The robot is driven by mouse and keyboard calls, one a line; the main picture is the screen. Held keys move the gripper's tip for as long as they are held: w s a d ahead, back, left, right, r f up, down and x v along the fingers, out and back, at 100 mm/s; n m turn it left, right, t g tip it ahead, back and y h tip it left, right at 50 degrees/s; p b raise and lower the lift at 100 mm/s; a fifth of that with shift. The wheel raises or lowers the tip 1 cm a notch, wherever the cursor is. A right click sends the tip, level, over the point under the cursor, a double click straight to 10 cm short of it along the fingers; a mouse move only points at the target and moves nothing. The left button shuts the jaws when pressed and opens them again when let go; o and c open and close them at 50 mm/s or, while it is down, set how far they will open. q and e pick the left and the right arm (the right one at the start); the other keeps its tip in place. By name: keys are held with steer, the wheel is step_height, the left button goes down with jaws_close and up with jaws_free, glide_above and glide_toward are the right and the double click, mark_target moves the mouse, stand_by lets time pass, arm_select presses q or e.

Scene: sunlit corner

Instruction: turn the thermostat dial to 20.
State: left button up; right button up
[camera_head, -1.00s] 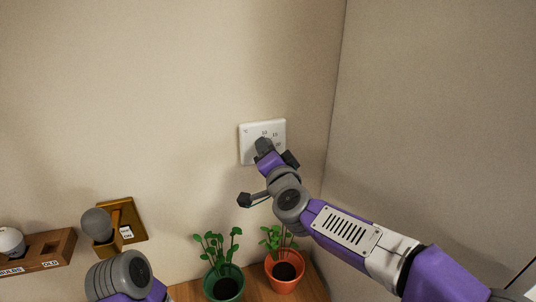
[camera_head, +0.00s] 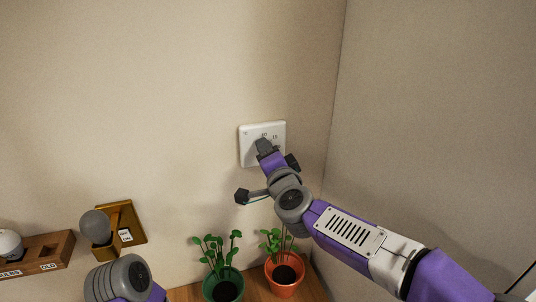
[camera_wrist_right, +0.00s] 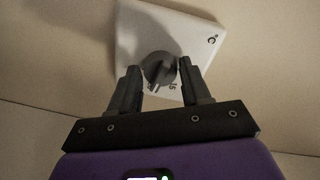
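The thermostat (camera_head: 246,152) is a white square plate on the wall, with a dark round dial and small printed numbers. Its plate (camera_wrist_right: 133,36) and dial (camera_wrist_right: 159,68) also show in the right wrist view, with "15" and "°C" legible. My right gripper (camera_head: 268,146) is at the plate and hides part of the scale and dial in the head view. In the right wrist view its two fingers (camera_wrist_right: 159,72) stand apart on either side of the dial; firm contact cannot be told. Where the dial points is unclear. My left gripper is out of view; only part of that arm shows.
Below stand plants in a green pot (camera_head: 223,287) and an orange pot (camera_head: 285,283) on a wooden surface (camera_head: 255,286). The right wall is near my right arm.

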steer(key=shift+o, duration=1.4)
steer(key=shift+s, duration=0.1)
steer(key=v, duration=0.7)
steer(key=shift+s, duration=0.25)
steer(key=shift+d, duration=0.1)
